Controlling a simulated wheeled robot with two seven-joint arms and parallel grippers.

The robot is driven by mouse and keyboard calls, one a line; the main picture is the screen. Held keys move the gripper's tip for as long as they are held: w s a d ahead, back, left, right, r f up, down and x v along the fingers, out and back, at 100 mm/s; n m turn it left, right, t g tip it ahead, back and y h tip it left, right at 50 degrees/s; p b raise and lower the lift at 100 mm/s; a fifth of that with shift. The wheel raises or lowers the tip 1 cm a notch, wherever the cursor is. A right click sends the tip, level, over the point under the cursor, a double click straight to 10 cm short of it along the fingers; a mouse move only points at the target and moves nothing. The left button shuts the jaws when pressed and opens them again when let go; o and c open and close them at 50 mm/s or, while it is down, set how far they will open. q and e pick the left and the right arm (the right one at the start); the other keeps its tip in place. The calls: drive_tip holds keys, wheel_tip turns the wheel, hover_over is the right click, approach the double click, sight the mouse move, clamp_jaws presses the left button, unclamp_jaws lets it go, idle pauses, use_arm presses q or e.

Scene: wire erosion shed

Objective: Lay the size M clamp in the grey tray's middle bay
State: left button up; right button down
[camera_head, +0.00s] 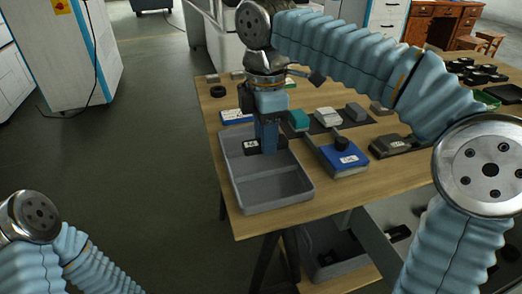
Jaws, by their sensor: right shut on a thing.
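The grey tray (306,196) lies at the left front of the wooden table, with low walls and dividers. My right gripper (267,148) points down over the tray's back part. It is shut on a small dark clamp (246,148) with a white label, whose lettering is too small to read surely. The gripper's fingers hide part of the clamp, and I cannot tell whether it touches the tray floor. My left arm shows at the lower left, but its gripper is out of view.
A blue box with a black knob (343,158) stands right of the tray. A blue and white labelled piece (236,116) lies behind the tray, and a teal block (299,119) stands nearby. The tray's front bay is empty.

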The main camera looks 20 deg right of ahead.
sight(260, 164)
drive_tip(key=shift+w+a+f, duration=0.2)
drive_tip(key=shift+w+f, duration=0.55)
drive_tip(key=shift+f, duration=0.15)
drive_tip(key=f, duration=0.1)
drive_tip(key=w+f, duration=0.1)
drive_tip(key=f, duration=0.1)
drive_tip(key=shift+f+b, duration=0.15)
drive_tip(key=shift+b, duration=0.15)
drive_tip(key=shift+a+f, duration=0.1)
drive_tip(key=shift+f, duration=0.3)
drive_tip(key=shift+s+f, duration=0.1)
drive_tip(key=c, duration=1.1)
unclamp_jaws()
drive_tip(key=shift+o, duration=0.2)
wheel_tip(260, 164, up, 12)
drive_tip(key=p, duration=0.3)
